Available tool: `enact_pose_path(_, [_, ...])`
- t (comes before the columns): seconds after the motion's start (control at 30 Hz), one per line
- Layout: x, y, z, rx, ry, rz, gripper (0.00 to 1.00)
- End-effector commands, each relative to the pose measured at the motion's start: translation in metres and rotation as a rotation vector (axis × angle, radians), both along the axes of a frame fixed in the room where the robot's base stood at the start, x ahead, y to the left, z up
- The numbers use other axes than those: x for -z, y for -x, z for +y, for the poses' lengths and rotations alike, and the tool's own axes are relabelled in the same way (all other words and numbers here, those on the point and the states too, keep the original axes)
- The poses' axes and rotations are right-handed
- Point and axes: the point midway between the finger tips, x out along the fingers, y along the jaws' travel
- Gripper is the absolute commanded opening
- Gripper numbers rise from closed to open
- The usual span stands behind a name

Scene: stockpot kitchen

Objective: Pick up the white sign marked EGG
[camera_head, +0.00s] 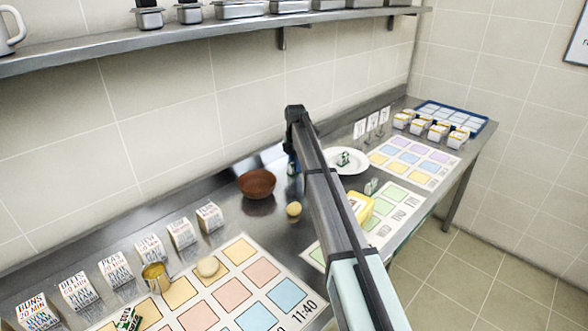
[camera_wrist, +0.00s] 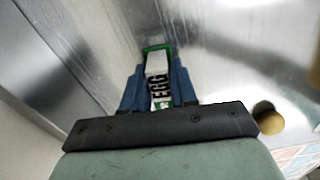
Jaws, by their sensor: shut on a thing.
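The white sign marked EGG (camera_wrist: 157,66) shows in the wrist view between the two blue fingers of my gripper (camera_wrist: 157,88). It has black letters and a green edge at its far end. The fingers are shut on its two sides, and their lower part hides some of it. Bare steel counter lies behind the sign; I cannot tell whether it touches the counter. In the head view my arm covers most of the gripper and sign, just right of the brown bowl (camera_head: 257,184).
A pale yellow ball (camera_head: 293,209) lies near the gripper. A white plate (camera_head: 355,168) with a small green and white thing, and a yellow tub (camera_head: 362,209), are right of my arm. Several white tent cards (camera_head: 180,234) stand along the left wall. A shelf (camera_head: 180,45) runs above.

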Motion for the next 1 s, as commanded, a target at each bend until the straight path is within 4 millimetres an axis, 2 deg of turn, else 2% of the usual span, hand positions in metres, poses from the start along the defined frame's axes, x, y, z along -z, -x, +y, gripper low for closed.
enact_pose_path(0.03, [0.0,0.0,0.0,0.0,0.0,0.0,0.17])
enact_pose_path(0.2, [0.0,0.0,0.0,0.0,0.0,0.0,0.0])
enact_pose_path(0.57, [-0.006,0.0,0.0,0.0,0.0,-0.001,0.0])
enact_pose_path(1.0, [-0.076,-0.001,0.0,0.0,0.0,-0.001,0.0])
